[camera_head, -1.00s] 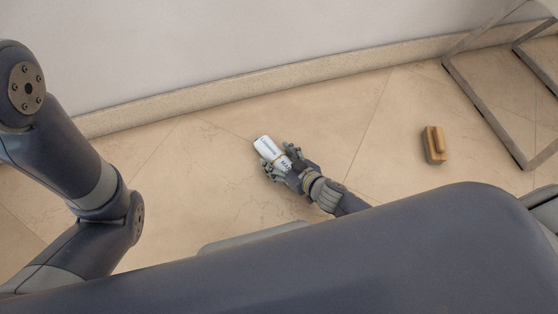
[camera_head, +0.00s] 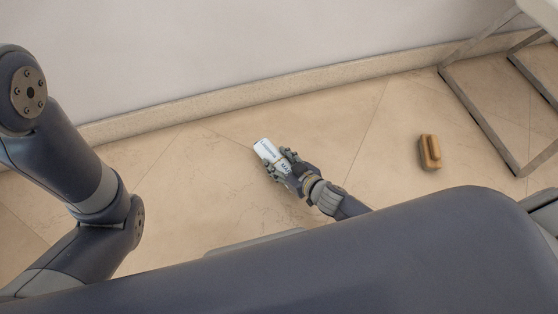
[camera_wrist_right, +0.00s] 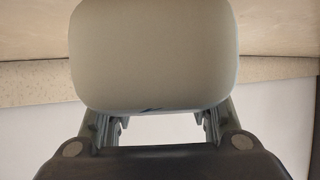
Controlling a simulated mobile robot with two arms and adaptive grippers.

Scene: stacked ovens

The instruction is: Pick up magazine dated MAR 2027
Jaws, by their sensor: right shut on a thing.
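The magazine (camera_head: 266,149) is a small white thing with dark print, part of which looks like "MAR"; the rest of the date is too small to read. My right gripper (camera_head: 283,169) is shut on it, with fingers along both of its long sides, over the floor near the wall. In the right wrist view a large pale rounded surface fills the upper middle, and the gripper's fingers (camera_wrist_right: 160,125) show partly below it. My left gripper is out of view; only my left arm shows at the left edge.
A brown brush-like block (camera_head: 430,152) lies on the tiled floor to the right. A metal frame (camera_head: 485,120) stands at the upper right. A stone baseboard (camera_head: 230,103) runs along the white wall. The floor between the gripper and the block is clear.

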